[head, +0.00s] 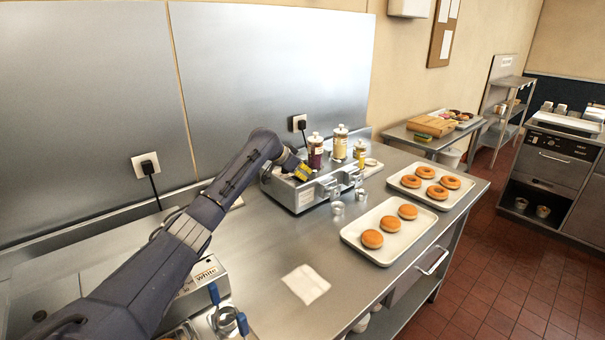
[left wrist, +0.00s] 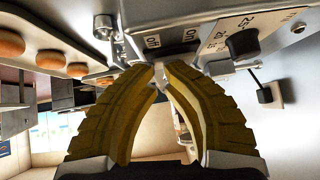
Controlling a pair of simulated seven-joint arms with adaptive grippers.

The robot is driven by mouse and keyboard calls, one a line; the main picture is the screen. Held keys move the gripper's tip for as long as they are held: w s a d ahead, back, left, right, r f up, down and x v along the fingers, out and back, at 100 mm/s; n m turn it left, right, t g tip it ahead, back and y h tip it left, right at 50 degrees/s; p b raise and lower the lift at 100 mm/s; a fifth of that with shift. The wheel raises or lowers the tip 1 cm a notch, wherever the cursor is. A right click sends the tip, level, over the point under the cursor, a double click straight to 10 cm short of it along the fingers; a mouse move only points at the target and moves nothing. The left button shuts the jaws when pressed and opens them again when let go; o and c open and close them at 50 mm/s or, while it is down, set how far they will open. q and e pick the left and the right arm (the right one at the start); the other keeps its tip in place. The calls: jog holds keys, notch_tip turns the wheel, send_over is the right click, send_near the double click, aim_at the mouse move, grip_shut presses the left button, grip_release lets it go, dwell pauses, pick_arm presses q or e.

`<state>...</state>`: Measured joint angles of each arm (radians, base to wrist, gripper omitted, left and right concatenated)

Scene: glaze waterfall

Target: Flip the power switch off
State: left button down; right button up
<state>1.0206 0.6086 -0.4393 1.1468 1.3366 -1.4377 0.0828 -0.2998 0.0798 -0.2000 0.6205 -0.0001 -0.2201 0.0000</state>
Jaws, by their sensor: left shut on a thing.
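The metal appliance (head: 297,197) stands on the steel counter against the wall. Its front panel (left wrist: 205,40) fills the top of the left wrist view, with ON and OFF labels and a black dial (left wrist: 243,43). The power switch (left wrist: 178,52) is by these labels, partly hidden behind the fingertips. My left gripper (left wrist: 160,70) has its yellow fingers closed to a narrow gap at the tips, shut on the switch at the panel. My right gripper is not in view.
A white napkin (head: 306,284) lies on the counter in front. Wall plugs (head: 147,167) (head: 300,123) have black cords.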

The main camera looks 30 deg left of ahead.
pick_arm(q)
jog(key=shift+f, duration=0.45)
jog(key=shift+w+a+r, duration=0.1)
jog(key=shift+w+a, duration=0.05)
jog(key=shift+a, duration=0.25)
jog(key=shift+w+a+r, duration=0.1)
jog(key=shift+a, duration=0.3)
jog(key=shift+a+r, duration=0.1)
notch_tip(320, 180, up, 5)
jog(key=shift+w+a+f, duration=0.1)
jog(key=shift+w+f, duration=0.05)
jog(key=shift+f, duration=0.05)
jog(key=a+v, duration=0.1)
jog(key=v, duration=0.8)
jog(key=shift+r, duration=0.15)
jog(key=shift+w, duration=0.1)
